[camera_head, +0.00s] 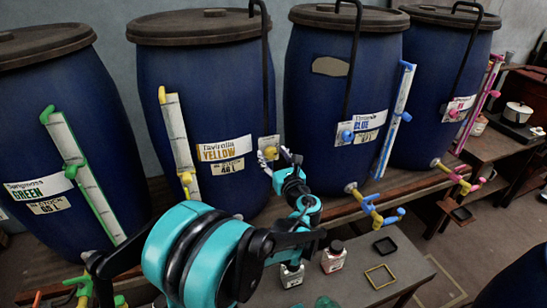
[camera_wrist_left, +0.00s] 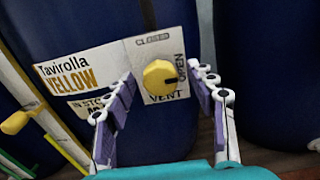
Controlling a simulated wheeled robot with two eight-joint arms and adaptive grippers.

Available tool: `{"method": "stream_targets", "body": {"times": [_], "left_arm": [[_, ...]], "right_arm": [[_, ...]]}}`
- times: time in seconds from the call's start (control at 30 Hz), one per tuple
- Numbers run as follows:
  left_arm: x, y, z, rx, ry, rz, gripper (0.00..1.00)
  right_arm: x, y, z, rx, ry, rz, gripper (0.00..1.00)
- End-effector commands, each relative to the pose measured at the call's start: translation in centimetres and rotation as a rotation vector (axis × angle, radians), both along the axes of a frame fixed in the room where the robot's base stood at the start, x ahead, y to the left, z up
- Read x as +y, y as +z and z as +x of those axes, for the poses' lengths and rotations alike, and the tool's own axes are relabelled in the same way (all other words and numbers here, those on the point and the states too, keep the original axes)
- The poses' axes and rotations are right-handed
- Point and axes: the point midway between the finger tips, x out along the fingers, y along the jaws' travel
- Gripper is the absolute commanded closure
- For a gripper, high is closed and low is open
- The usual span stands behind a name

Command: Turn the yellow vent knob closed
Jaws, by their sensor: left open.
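The yellow vent knob (camera_wrist_left: 160,76) sits on a white plate (camera_wrist_left: 180,48) on the blue vat labelled Tavirolla YELLOW. Its dark mark points right, at the word OPEN; a partly legible word starting with CL is above it, and VENT is below. In the head view the knob (camera_head: 270,153) is small and partly behind my gripper. My left gripper (camera_wrist_left: 165,84) is open, with one finger on each side of the knob. I see a gap between the knob and each finger. It also shows in the head view (camera_head: 277,159) at the vat's front. My right gripper is not in view.
Similar vats stand to the left, labelled GREEN (camera_head: 40,188), and to the right, labelled BLUE (camera_head: 362,125). A level gauge with yellow fittings (camera_head: 180,146) runs left of the YELLOW label. A low grey table with small bottles (camera_head: 333,258) is at the front.

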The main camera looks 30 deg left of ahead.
Motion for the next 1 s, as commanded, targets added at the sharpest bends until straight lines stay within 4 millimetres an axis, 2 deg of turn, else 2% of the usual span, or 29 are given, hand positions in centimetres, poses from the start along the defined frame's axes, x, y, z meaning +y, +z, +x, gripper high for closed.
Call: {"method": "stream_targets", "body": {"times": [0.27, 0.3, 0.47, 0.5, 1.0], "left_arm": [[0.25, 0.05, 0.25, -0.001, -0.001, -0.001, 0.44], [0.24, 0.05, 0.24, -0.001, -0.001, -0.001, 0.47], [0.24, 0.05, 0.23, 0.000, -0.001, -0.001, 0.89], [0.24, 0.05, 0.23, 0.000, -0.001, -0.001, 0.94], [0.26, 0.04, 0.18, -0.081, -0.001, -0.070, 0.94]], "right_arm": [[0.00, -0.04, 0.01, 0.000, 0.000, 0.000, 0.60], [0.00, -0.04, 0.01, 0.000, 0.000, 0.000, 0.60], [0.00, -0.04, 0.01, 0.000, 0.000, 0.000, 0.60], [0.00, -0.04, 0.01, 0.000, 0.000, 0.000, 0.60], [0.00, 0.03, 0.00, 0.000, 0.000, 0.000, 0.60]]}}
